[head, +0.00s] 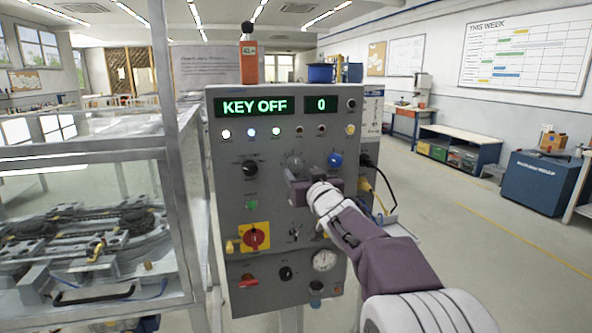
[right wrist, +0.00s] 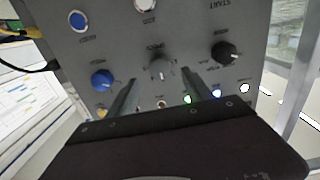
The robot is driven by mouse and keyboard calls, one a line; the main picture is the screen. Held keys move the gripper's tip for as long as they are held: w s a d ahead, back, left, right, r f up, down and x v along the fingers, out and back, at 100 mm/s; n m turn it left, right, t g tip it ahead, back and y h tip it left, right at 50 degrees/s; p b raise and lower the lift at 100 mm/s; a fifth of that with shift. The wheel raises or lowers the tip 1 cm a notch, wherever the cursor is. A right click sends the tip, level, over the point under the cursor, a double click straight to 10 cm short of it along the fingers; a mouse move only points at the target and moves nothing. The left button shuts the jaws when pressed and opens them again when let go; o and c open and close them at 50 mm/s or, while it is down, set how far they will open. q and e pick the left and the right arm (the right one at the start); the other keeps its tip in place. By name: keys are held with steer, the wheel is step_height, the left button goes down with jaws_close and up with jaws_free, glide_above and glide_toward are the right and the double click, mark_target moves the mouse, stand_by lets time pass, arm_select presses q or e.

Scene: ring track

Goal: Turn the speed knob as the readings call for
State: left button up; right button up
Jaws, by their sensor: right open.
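The grey control panel (head: 222,200) stands upright in front of me. Its green display (head: 255,106) reads "KEY OFF", and the small display (head: 320,104) reads "0". The grey speed knob (head: 292,160) sits between a black knob (head: 250,168) and a blue knob (head: 335,159). My right gripper (head: 292,182) is open and empty in front of the panel, just below the speed knob in the head view. In the right wrist view the speed knob (right wrist: 160,68) appears between the two fingertips; contact cannot be told. My left gripper is out of view.
A framed enclosure (head: 180,200) stands close on the left. A yellow cable (head: 366,190) hangs at the panel's right side.

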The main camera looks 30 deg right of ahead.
mark_target(296, 166)
steer(key=x, duration=0.6)
steer(key=shift+w, duration=0.1)
jaws_close()
steer(key=shift+n, duration=0.3)
steer(key=n, duration=0.3)
steer(key=shift+n, duration=0.3)
steer(key=n+b, duration=0.1)
steer(key=n, duration=0.3)
steer(key=shift+n, duration=0.3)
steer(key=n+b, duration=0.1)
steer(key=n, duration=0.3)
steer(key=n+b, duration=0.1)
steer(key=n, duration=0.4)
steer(key=shift+a, duration=0.1)
